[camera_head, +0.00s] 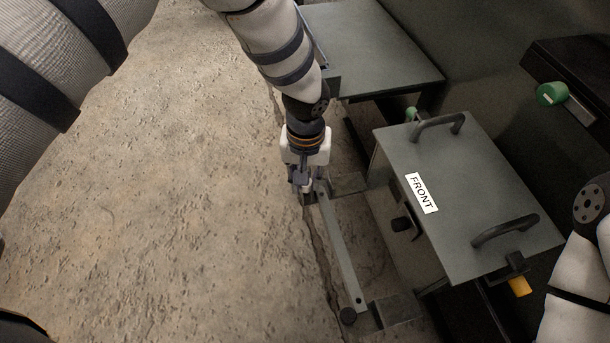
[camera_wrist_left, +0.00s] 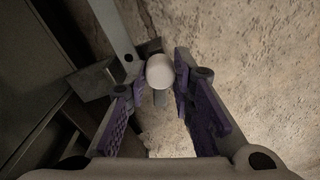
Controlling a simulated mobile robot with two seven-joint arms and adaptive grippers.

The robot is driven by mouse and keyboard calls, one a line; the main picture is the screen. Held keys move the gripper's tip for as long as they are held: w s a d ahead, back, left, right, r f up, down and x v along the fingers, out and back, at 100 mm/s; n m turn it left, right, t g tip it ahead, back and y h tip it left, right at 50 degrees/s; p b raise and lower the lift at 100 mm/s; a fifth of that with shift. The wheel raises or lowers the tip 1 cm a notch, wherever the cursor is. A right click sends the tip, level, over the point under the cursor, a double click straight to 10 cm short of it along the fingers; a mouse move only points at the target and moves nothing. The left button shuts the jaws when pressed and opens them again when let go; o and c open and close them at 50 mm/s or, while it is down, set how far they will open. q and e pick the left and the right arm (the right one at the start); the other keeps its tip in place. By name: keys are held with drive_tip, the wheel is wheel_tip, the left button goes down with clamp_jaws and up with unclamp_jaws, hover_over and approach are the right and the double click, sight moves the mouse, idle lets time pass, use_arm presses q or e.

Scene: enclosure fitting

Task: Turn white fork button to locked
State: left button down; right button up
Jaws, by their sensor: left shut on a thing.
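The white fork button (camera_wrist_left: 160,71) is a round pale knob between the fingertips of my left gripper (camera_wrist_left: 158,82) in the left wrist view. In the head view my left gripper (camera_head: 305,187) points down at the far end of a long flat metal bar (camera_head: 338,250), in front of the enclosure. It is shut on the white button, which its fingers mostly hide there. I cannot read the button's turn position or any lock mark. My right gripper is out of view; only part of my right arm shows at the right edge.
The grey enclosure (camera_head: 455,200) with a FRONT label (camera_head: 421,193) and two black handles stands right of my left gripper. A green knob (camera_head: 551,93) and a yellow part (camera_head: 520,286) show near it. A grey panel (camera_head: 375,50) lies behind. The concrete floor at left is clear.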

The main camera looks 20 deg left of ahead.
use_arm(q)
drive_tip(key=m, duration=0.2)
drive_tip(key=shift+m, duration=0.4)
drive_tip(key=m+p, duration=0.1)
drive_tip(key=m, duration=0.2)
drive_tip(key=shift+s+m, duration=0.1)
drive_tip(key=shift+m, duration=0.2)
drive_tip(key=m, duration=0.3)
drive_tip(key=shift+m, duration=2.1)
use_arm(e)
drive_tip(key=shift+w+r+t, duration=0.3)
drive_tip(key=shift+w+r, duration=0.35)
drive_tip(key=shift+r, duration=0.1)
use_arm(q)
drive_tip(key=c, duration=1.4)
unclamp_jaws()
